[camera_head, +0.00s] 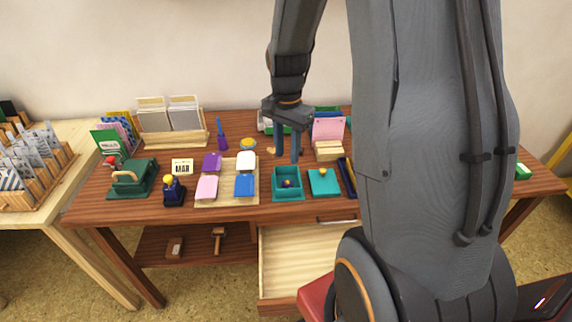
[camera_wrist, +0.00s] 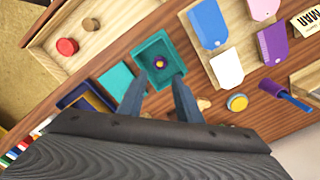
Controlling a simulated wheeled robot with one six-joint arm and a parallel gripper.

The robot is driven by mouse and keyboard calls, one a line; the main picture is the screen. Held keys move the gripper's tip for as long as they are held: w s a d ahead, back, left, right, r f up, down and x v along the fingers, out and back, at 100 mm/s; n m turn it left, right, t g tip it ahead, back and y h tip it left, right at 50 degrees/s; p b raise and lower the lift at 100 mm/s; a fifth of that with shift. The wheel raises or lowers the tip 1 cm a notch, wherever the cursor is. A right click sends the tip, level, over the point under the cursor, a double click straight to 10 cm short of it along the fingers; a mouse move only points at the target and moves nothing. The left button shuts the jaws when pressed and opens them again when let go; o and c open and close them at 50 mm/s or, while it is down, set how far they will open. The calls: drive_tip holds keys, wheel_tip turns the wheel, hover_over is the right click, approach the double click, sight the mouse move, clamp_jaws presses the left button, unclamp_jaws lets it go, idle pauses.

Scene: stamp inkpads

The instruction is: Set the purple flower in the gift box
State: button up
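The gift box is an open teal box (camera_head: 287,190) on the table, right of the inkpad tray. The purple flower (camera_wrist: 160,62), with a yellow centre, lies inside it on the box floor; it shows small and dark in the head view (camera_head: 287,183). The wrist view shows the box (camera_wrist: 148,50) just beyond my fingertips. My gripper (camera_head: 288,160) points down behind the box, its fingers apart with nothing between them; in the wrist view the open fingers (camera_wrist: 155,88) straddle the near side of the box. A teal lid (camera_head: 323,182) lies right of the box.
A wooden tray (camera_head: 240,201) with purple, white, pink and blue pads is left of the box. A dark blue tray (camera_head: 347,178) is to the right. An open drawer (camera_head: 300,270) juts out below the front edge. A yellow-topped round tin (camera_head: 248,143) sits behind.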

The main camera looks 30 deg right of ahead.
drive_tip(key=s+a+r+n, duration=0.3)
drive_tip(key=s+a+n, duration=0.7)
drive_tip(key=s+n, duration=0.2)
drive_tip(key=shift+s+a+r+n+t, duration=0.15)
drive_tip(key=shift+s+a+n+t, duration=0.2)
drive_tip(key=shift+s, duration=0.65)
